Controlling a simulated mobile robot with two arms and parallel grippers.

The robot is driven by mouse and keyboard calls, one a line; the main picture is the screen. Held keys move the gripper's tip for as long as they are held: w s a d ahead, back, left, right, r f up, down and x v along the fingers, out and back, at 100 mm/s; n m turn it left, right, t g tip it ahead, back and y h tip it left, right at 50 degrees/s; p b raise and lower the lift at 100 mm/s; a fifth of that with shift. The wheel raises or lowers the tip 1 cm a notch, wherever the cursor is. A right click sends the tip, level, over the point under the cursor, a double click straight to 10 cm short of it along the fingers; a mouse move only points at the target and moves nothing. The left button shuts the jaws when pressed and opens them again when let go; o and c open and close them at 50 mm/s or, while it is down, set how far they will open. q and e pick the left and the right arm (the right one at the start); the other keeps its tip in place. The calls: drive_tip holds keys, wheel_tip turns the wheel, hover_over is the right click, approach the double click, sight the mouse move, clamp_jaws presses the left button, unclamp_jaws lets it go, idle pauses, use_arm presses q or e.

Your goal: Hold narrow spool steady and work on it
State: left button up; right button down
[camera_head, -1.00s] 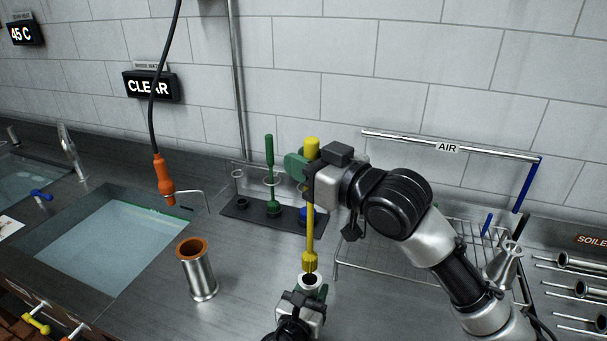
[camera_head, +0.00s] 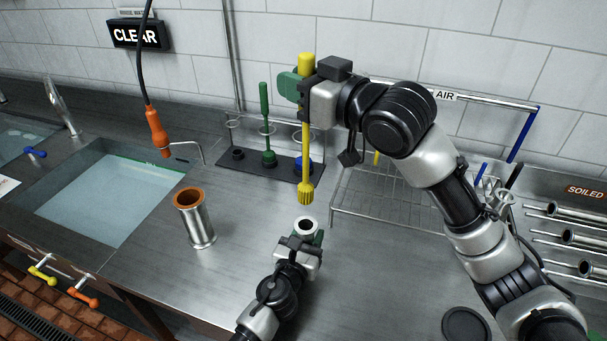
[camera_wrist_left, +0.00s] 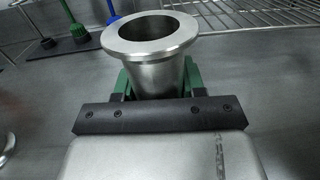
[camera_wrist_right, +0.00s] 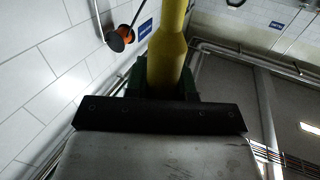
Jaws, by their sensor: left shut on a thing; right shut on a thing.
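The narrow spool (camera_head: 307,226) is a short steel tube with a flanged rim, standing upright with its open mouth up. My left gripper (camera_head: 303,246) is shut on it; the left wrist view shows green fingers on both sides of the spool (camera_wrist_left: 152,45) below its flange. My right gripper (camera_head: 303,88) is shut on the handle of a yellow brush (camera_head: 306,150), which also fills the top of the right wrist view (camera_wrist_right: 167,50). The brush hangs upright, its bristle head just above the spool's mouth with a small gap. The spool's inside is mostly hidden.
A wider steel spool (camera_head: 197,222) with an orange-brown inside stands left on the counter. A dark rack (camera_head: 235,167) holds a green brush (camera_head: 265,120) and a blue brush base. A sink (camera_head: 110,200) lies left, a wire rack (camera_head: 385,205) right, beneath the AIR rail.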

idle(0.3)
use_arm(q)
drive_tip(key=o, duration=1.1)
drive_tip(key=v, duration=1.2)
drive_tip(key=shift+a, duration=0.1)
drive_tip(key=shift+s+f, duration=0.1)
